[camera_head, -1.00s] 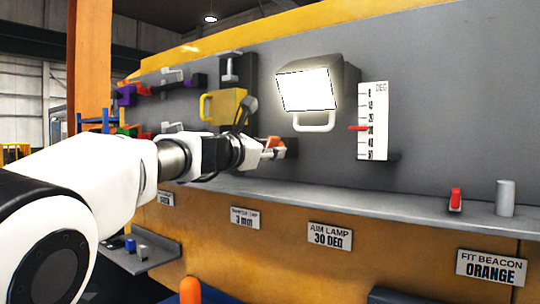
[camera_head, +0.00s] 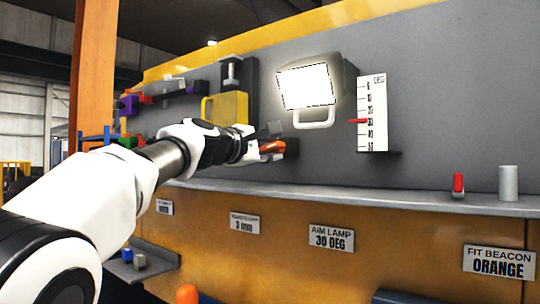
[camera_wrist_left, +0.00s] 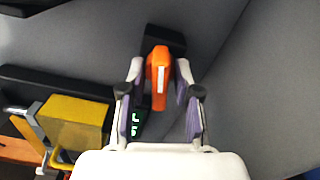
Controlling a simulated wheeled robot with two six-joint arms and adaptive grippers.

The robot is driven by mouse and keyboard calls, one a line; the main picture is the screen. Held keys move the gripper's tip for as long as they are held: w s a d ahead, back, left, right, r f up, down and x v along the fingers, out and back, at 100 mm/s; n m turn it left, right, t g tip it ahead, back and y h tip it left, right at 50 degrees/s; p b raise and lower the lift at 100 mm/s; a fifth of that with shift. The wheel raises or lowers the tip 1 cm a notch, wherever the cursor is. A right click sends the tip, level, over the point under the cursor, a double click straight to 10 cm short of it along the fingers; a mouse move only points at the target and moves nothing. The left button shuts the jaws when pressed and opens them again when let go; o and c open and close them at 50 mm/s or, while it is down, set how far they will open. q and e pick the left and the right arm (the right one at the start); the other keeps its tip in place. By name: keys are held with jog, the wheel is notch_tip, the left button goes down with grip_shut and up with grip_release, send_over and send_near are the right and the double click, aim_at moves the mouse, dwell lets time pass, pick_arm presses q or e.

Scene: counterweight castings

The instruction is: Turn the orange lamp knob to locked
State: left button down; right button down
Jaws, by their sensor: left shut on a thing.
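The orange knob (camera_head: 272,147) sits low on the grey panel, below and left of the lit lamp (camera_head: 306,88). In the left wrist view the knob (camera_wrist_left: 158,72) stands between my fingertips, with a white line running lengthwise on it. My left gripper (camera_head: 266,141) is shut on the knob. The lamp has a white handle (camera_head: 314,119) under it. A scale (camera_head: 372,110) marked DEG stands right of the lamp, its red pointer (camera_head: 357,121) near 30. The knob's mount is partly hidden by the fingers. My right gripper is not in view.
A yellow block (camera_head: 228,107) is fixed on the panel just behind my left wrist; it also shows in the left wrist view (camera_wrist_left: 75,122). A grey ledge (camera_head: 400,199) runs below, holding a red switch (camera_head: 458,185) and a grey cylinder (camera_head: 508,183) at right.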

pick_arm(q)
jog(key=shift+m+b, duration=0.4)
jog(key=shift+m, duration=0.9)
jog(key=shift+f, duration=0.1)
jog(key=c, duration=1.2)
grip_release()
jog(key=shift+o, duration=0.2)
jog(key=shift+s, duration=0.1)
jog(key=v, duration=1.2)
jog(key=shift+d, duration=0.15)
